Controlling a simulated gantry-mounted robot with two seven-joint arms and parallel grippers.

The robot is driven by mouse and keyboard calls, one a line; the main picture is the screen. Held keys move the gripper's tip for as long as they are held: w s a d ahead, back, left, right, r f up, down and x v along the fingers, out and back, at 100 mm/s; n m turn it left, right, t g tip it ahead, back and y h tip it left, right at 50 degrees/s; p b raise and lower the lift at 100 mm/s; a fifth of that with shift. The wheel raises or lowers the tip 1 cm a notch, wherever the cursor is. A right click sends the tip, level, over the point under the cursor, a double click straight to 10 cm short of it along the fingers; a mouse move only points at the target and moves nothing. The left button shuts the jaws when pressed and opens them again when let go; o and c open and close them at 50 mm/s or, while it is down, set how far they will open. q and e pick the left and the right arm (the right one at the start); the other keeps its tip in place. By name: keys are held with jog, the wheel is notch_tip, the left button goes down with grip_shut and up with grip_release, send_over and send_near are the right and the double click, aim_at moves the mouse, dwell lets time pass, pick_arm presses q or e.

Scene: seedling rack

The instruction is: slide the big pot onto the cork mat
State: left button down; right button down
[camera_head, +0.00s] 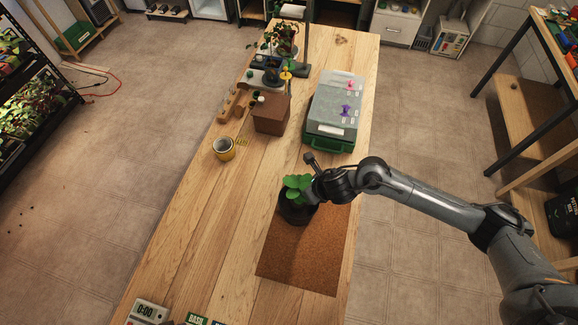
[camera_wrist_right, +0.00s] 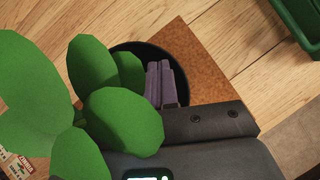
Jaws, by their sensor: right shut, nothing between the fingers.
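The big pot (camera_head: 296,213) is dark and round, with broad green leaves. It stands upright at the far left part of the brown cork mat (camera_head: 303,258); I cannot tell whether its whole base is on the cork. My right gripper (camera_head: 314,190) is at the pot's right, far side, by the leaves. In the right wrist view its shut, empty fingers (camera_wrist_right: 161,84) show over the dark mouth of the pot (camera_wrist_right: 125,52); contact is unclear. Leaves hide part of the pot and mat (camera_wrist_right: 205,72). My left gripper is not in view.
A green-based propagator with a clear lid (camera_head: 335,105) is behind the mat. A timer (camera_head: 148,311) lies at the near edge. Wood left of the mat is clear.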

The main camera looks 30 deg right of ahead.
jog(key=shift+w+r, duration=0.25)
jog(key=shift+a+r+p, duration=0.1)
jog(key=shift+r+p, duration=0.5)
jog(key=shift+r, duration=0.2)
jog(key=shift+f, duration=0.1)
